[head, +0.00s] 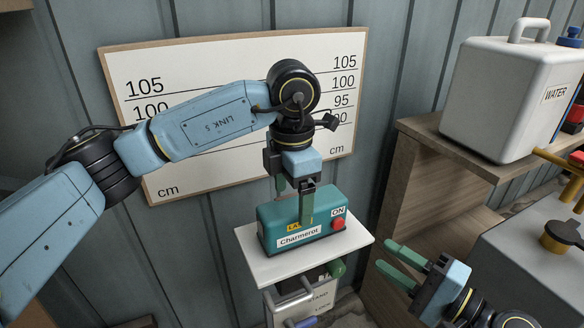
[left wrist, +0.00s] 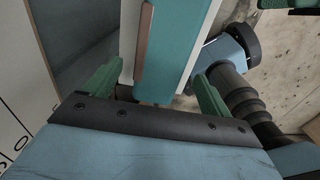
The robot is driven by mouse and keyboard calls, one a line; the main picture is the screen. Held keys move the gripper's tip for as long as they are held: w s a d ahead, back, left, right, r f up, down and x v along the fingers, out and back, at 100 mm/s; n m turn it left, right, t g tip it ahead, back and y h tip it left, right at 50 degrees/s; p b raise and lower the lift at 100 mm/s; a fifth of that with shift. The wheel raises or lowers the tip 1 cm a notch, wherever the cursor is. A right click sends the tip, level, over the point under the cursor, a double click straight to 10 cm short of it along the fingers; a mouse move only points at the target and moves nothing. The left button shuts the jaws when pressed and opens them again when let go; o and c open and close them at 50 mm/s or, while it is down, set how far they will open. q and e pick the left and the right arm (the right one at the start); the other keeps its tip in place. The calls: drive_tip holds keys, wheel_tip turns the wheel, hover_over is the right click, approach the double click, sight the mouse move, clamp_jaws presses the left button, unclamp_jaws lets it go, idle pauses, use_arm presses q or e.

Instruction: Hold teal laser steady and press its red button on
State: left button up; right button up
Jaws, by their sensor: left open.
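The teal laser (head: 280,212) sits upright on a white-topped stand (head: 262,262). Its red button (head: 338,223) is on the front right under an "ON" label (head: 338,211). My left gripper (head: 294,204) is open and points down over the laser. One green finger hangs in front of the laser's front face; the other is behind, its tip hidden. In the left wrist view the laser (left wrist: 178,45) lies between the spread fingers, with gaps beside them. My right gripper (head: 383,254) is open and empty, lower right of the laser and apart from it.
A height chart board (head: 180,62) is on the wall behind the left arm. A wooden shelf (head: 402,165) at right bears a white water container (head: 497,95). A grey box (head: 530,260) stands at far right. A gap separates stand and shelf.

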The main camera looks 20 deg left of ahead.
sight(292, 205)
use_arm(q)
drive_tip(key=shift+f, duration=2.4)
drive_tip(key=c, duration=1.4)
drive_tip(key=shift+c, duration=0.2)
use_arm(e)
clamp_jaws()
